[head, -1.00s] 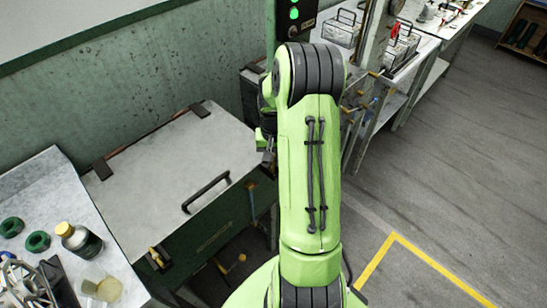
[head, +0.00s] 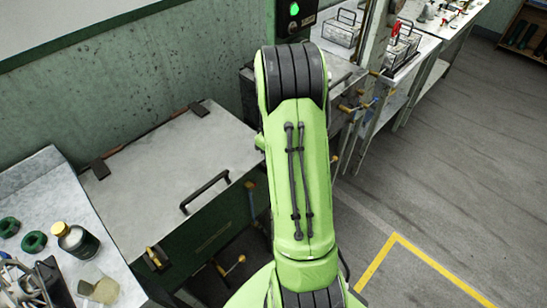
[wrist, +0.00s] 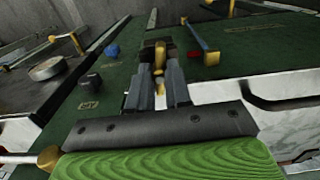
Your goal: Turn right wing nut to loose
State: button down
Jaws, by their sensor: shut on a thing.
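A brass wing nut (wrist: 154,52) on the green front panel (wrist: 120,85) sits between the fingertips of my gripper (wrist: 158,72) in the wrist view. My gripper is shut on it, and the fingers hide part of it. How far it is turned cannot be told. In the head view my arm hides the gripper and this wing nut. Another brass fitting (head: 157,258) shows at the left end of the lidded basin's front in the head view.
The lidded basin's pale lid (head: 180,155) has a black handle (head: 205,192). A blue-and-yellow lever (wrist: 202,45) stands close right of my gripper, and a blue knob (wrist: 112,51) lies left. A side table with a bottle (head: 76,240) stands left. Floor at right is clear.

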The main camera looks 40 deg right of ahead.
jog(key=n+b, duration=0.1)
jog(key=n, duration=0.5)
jog(key=c, duration=1.7)
grip_release()
jog(key=shift+n, duration=1.3)
jog(key=shift+o, duration=0.3)
jog(key=o, duration=1)
jog(key=shift+o, duration=0.2)
notch_tip(320, 180, up, 16)
jog(key=p, duration=0.2)
jog(key=shift+f, duration=0.15)
